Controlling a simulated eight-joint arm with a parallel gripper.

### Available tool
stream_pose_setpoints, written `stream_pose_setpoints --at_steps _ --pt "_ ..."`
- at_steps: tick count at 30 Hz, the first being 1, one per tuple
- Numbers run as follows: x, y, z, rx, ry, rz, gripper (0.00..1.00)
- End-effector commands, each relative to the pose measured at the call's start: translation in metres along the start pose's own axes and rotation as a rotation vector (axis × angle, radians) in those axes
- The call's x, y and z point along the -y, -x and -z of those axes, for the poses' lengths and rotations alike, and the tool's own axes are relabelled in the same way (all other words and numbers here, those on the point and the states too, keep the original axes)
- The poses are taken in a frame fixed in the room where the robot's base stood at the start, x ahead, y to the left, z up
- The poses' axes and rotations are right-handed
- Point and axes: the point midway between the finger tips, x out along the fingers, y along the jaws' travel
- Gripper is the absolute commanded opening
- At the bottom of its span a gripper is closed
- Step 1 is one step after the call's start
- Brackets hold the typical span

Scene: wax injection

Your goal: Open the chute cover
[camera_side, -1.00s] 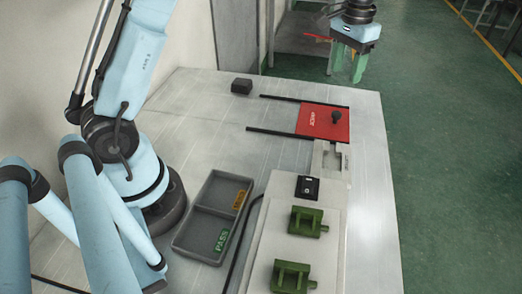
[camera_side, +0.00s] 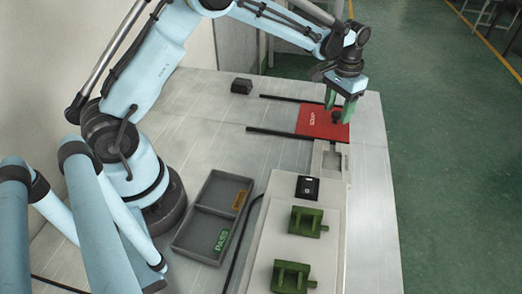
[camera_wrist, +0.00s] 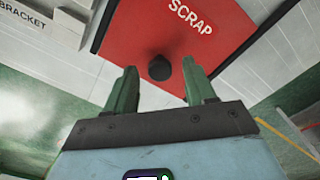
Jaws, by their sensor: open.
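The red chute cover (camera_side: 318,124) lies flat on the table at the far right, between two black rails, with a black knob (camera_side: 337,117) near its right side. In the wrist view the cover (camera_wrist: 200,55) reads SCRAP and its knob (camera_wrist: 159,68) shows just beyond and between the fingertips. My gripper (camera_side: 340,106) has green fingers and is over the cover, close to the knob. In the wrist view my gripper (camera_wrist: 161,82) is open, one finger on each side of the knob in the picture. I cannot tell whether the fingers touch it.
Two black rails (camera_side: 290,98) run left from the cover. A black block (camera_side: 241,86) sits at the back. A grey divided tray (camera_side: 192,206), green brackets (camera_side: 307,221) and a black switch (camera_side: 307,188) are nearer. The table's left middle is clear.

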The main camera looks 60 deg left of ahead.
Motion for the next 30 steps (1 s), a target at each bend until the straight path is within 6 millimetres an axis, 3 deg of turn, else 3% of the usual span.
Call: stream_pose_setpoints --at_steps 10,21,30 --pt "0.0 -0.0042 0.0 0.0 0.0 0.0 0.55" --pt "0.0 -0.0039 0.0 0.0 0.0 0.0 0.0" --pt "0.0037 -0.0035 -0.0032 0.0 0.001 0.0 0.0"
